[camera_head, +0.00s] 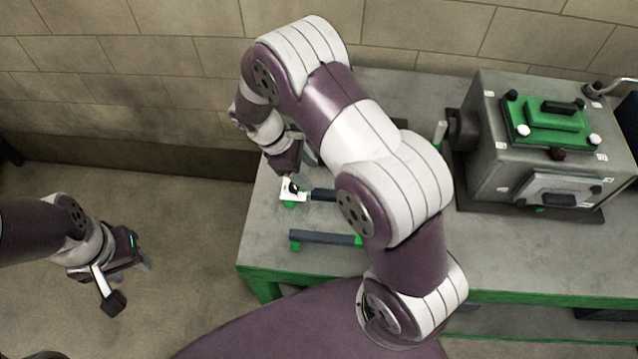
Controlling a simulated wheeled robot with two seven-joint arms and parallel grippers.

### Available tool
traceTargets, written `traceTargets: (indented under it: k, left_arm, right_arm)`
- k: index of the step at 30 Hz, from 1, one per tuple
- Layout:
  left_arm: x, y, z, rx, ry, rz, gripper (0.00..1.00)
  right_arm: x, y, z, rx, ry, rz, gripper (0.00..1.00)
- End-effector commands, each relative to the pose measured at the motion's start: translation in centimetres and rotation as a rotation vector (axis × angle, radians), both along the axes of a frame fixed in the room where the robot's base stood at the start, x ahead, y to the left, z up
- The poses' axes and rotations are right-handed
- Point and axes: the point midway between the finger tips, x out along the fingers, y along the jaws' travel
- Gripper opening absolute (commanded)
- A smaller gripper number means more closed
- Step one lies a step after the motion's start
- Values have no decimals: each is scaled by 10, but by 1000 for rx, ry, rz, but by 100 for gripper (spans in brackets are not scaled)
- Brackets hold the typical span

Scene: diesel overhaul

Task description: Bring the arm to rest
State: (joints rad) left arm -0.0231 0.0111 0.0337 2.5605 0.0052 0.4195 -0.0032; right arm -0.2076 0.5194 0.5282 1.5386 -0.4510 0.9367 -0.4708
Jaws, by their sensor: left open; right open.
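My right arm crosses the middle of the view, bent high over the workbench (500,250). My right gripper (296,168) points down above the bench's left end, close to a small white piece with a green part under it (291,194). Its fingertips are partly hidden, and I cannot tell whether it touches that piece. It is open. My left gripper (128,272) hangs at the left over bare floor, clear of the bench, open and empty.
A grey engine block (480,157) with a green cover (545,119) stands on the bench at the right. A dark bar with green ends (322,238) lies near the bench's front left. A tiled wall (190,60) closes the back. The floor at the left (190,215) is clear.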

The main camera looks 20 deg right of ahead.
Motion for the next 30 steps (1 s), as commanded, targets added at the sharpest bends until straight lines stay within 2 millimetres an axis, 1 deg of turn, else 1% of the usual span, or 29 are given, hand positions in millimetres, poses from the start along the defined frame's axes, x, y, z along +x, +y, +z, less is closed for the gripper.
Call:
traceTargets:
  k: [1,4,10,11,12,13,14,16,19,21,24,25,26,30]
  left_arm:
    - [0,0,4,0,-1,0,43]
    - [0,0,5,0,-2,0,43]
    - [0,0,5,0,-1,0,43]
    - [0,0,5,0,-1,0,43]
    - [0,0,4,0,-1,0,43]
    - [0,0,4,0,-1,0,43]
    - [0,0,5,0,-1,0,43]
    - [0,0,1,0,-1,0,43]
    - [0,0,-7,0,-1,0,43]
    - [0,0,-13,0,-1,0,43]
    - [0,0,-20,0,-1,0,43]
    - [0,0,-22,0,-1,0,43]
    - [0,0,-23,0,-1,0,43]
    - [0,0,-23,0,-1,0,43]
  right_arm:
    - [2,2,8,0,-1,0,58]
    - [3,5,13,-1,1,1,58]
    - [3,5,13,-2,-2,-4,58]
    - [4,6,13,-2,-13,-17,58]
    - [5,10,8,15,-49,-62,58]
    - [-4,14,1,32,-58,-110,58]
    - [-14,18,-1,52,-74,-164,58]
    - [-34,26,5,109,-142,-322,58]
    - [-64,28,25,193,-266,-584,58]
    - [-84,25,41,244,-350,-751,58]
    - [-109,17,60,299,-449,-912,58]
    - [-115,15,64,310,-470,-934,58]
    - [-117,14,65,313,-475,-942,58]
    - [-117,14,65,313,-475,-942,58]
